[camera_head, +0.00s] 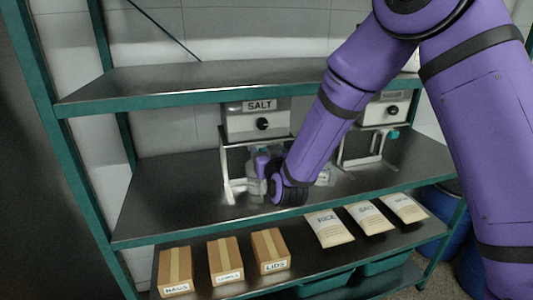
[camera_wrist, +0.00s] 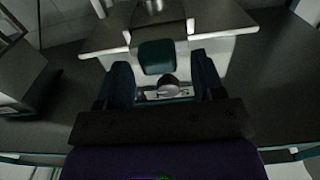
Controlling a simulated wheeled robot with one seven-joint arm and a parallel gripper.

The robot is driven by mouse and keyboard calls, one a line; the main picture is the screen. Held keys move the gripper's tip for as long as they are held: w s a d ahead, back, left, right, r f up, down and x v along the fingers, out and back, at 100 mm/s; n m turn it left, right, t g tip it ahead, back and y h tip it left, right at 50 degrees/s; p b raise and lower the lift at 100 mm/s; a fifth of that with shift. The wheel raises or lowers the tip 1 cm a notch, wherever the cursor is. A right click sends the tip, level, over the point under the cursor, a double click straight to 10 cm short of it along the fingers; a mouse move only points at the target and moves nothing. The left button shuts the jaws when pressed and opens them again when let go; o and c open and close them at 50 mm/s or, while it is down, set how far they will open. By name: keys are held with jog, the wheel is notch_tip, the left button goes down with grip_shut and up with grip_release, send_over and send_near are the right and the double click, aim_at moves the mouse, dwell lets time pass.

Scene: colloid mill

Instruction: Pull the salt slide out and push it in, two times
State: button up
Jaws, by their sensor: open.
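The salt dispenser (camera_head: 256,122), a grey box labelled SALT with a black knob, stands on the middle shelf in the head view. In the wrist view a teal block (camera_wrist: 156,57), which looks like the salt slide's end, lies between the two dark fingers of my gripper (camera_wrist: 162,76). The fingers are open, with a gap visible on each side of the block. In the head view my gripper (camera_head: 264,172) is low in front of the dispenser, and my arm hides the slide. I cannot tell how far out the slide is.
A second dispenser (camera_head: 384,108) with a teal tab (camera_head: 393,134) stands to the right. A small round metal thing (camera_wrist: 168,86) shows below the teal block. Boxes (camera_head: 225,258) and labelled packets (camera_head: 328,227) lie on the lower shelf. The upper shelf (camera_head: 200,78) overhangs.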

jog(key=v, duration=1)
jog(key=shift+s, duration=0.4)
jog(key=shift+d+r, duration=0.1)
jog(key=s+d+r+g+h, duration=0.1)
jog(key=s+d+r+g, duration=0.2)
jog(key=d+r, duration=0.35)
jog(key=s+d+r+g+h, duration=0.1)
jog(key=s+d+r+g, duration=0.15)
jog(key=d+r, duration=0.4)
jog(key=s+d+r+m+g+h, duration=0.1)
jog(key=s+d+g, duration=0.2)
jog(key=s+d, duration=0.4)
jog(key=s+d+r+m+g+h, duration=0.2)
jog(key=s+d, duration=0.5)
jog(key=s, duration=0.7)
jog(key=shift+s+g, duration=0.2)
jog(key=shift+g, duration=0.65)
